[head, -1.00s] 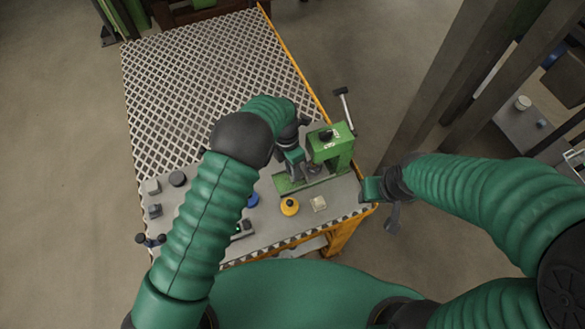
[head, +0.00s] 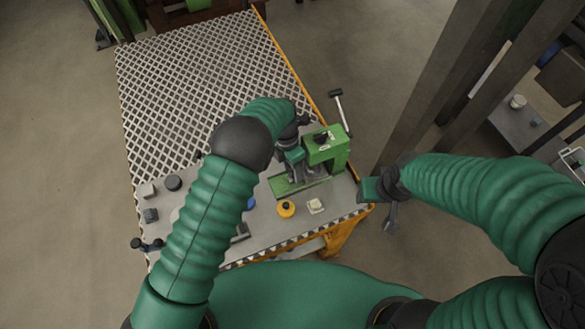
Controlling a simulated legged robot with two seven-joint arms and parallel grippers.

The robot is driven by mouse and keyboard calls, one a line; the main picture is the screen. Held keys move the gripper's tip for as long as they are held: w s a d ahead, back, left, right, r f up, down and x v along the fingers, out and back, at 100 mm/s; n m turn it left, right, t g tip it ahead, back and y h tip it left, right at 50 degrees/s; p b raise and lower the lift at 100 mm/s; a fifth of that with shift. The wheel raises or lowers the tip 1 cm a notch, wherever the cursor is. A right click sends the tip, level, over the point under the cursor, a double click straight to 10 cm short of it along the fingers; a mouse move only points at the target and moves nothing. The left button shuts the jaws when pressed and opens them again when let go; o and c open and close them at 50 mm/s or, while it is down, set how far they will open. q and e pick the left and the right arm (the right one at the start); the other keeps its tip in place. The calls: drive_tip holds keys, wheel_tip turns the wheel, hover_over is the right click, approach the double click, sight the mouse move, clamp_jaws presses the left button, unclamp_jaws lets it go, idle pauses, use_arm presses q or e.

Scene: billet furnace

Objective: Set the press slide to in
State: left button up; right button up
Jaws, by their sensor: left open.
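The green press (head: 327,150) stands on the near right part of the table, with a lever arm and dark handle at its right. Its flat green base (head: 282,187) reaches left, and a grey part sits on it under the head. I cannot tell the slide's position. My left gripper (head: 296,160) is at the press's left side, close above the base; it is open. Its fingertips are small and partly hidden, so contact is unclear. My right gripper (head: 390,205) hangs beyond the table's right edge, apart from the press; its jaws are too small to read.
The table (head: 200,85) has a perforated top and orange edges. Dark posts (head: 435,80) rise at the right.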

use_arm(q)
wheel_tip(320, 180, up, 16)
drive_tip(key=w+a+b, duration=0.1)
drive_tip(key=w, duration=0.1)
drive_tip(key=shift+w+a+r, duration=0.2)
drive_tip(key=shift+w+a, duration=0.2)
drive_tip(key=s+a+m+t+y, duration=0.1)
drive_tip(key=s+a+m+t, duration=0.3)
drive_tip(key=s+a+m, duration=1.4)
drive_tip(key=s+m, duration=0.1)
drive_tip(key=m, duration=0.5)
drive_tip(key=shift+s+a+f+m, duration=0.2)
drive_tip(key=shift+s+f+m, duration=0.05)
drive_tip(key=shift+s+m, duration=0.15)
